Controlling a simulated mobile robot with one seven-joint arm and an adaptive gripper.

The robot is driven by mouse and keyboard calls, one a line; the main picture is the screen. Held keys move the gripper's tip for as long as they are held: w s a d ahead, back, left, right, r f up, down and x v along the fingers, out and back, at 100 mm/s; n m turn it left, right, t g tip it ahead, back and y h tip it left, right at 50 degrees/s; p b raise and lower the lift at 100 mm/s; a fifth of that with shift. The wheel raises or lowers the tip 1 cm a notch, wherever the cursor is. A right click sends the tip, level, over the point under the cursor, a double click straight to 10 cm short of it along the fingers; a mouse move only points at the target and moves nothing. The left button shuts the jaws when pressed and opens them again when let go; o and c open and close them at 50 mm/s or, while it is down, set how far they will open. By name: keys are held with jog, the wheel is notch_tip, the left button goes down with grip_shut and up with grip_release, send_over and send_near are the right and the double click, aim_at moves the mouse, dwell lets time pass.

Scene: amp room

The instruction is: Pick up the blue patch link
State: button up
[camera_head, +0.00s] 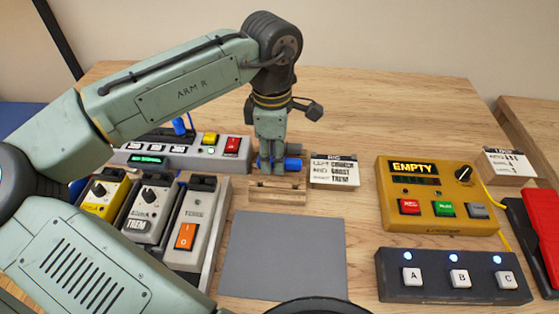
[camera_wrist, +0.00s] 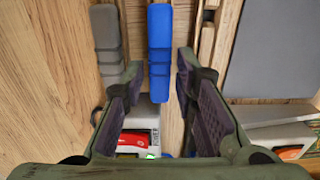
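The blue patch link (camera_wrist: 159,45) is a blue bar in the wrist view, lying between the two fingers of my gripper (camera_wrist: 160,85). The fingers are apart, with gaps visible on both sides of the bar. In the head view, part of the blue link (camera_head: 293,164) shows beside my gripper (camera_head: 272,165), whose fingers hide the rest. My gripper points down over a small wooden rack (camera_head: 277,192). A grey link (camera_wrist: 108,45) lies to the left of the blue one in the wrist view, outside the fingers.
A white RIG card (camera_head: 335,173) stands right of the rack. A grey mat (camera_head: 284,256) lies in front. Several pedals and a grey power strip (camera_head: 185,150) are at left. A yellow looper (camera_head: 436,195) and a footswitch bar (camera_head: 453,275) are at right.

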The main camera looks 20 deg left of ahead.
grip_shut()
dwell(0.5)
